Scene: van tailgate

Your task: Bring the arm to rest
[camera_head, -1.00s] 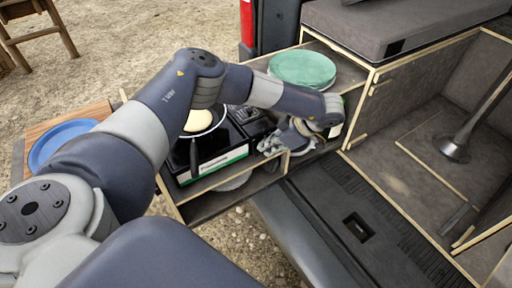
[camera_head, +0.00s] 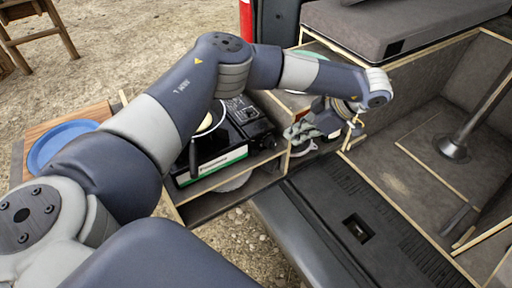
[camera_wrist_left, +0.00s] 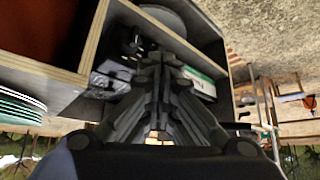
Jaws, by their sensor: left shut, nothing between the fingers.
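My left arm reaches in from the left across the head view, over the kitchen drawer of the van. My left gripper (camera_head: 335,118) hangs below the wrist near the right end of the drawer, partly covered by the arm. In the left wrist view its fingers (camera_wrist_left: 160,65) are together, with nothing between them. Behind them are the wooden compartments and a grey bundle (camera_wrist_left: 108,82). Whether the fingers touch anything is hard to tell. My right gripper is out of view.
A black stove (camera_head: 225,150) with a pan (camera_head: 208,124) stands in the drawer under my arm. Green plates (camera_head: 312,51) are partly hidden behind the forearm. A blue plate (camera_head: 62,142) lies on a wooden board at left. The van floor (camera_head: 400,185) at right is open.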

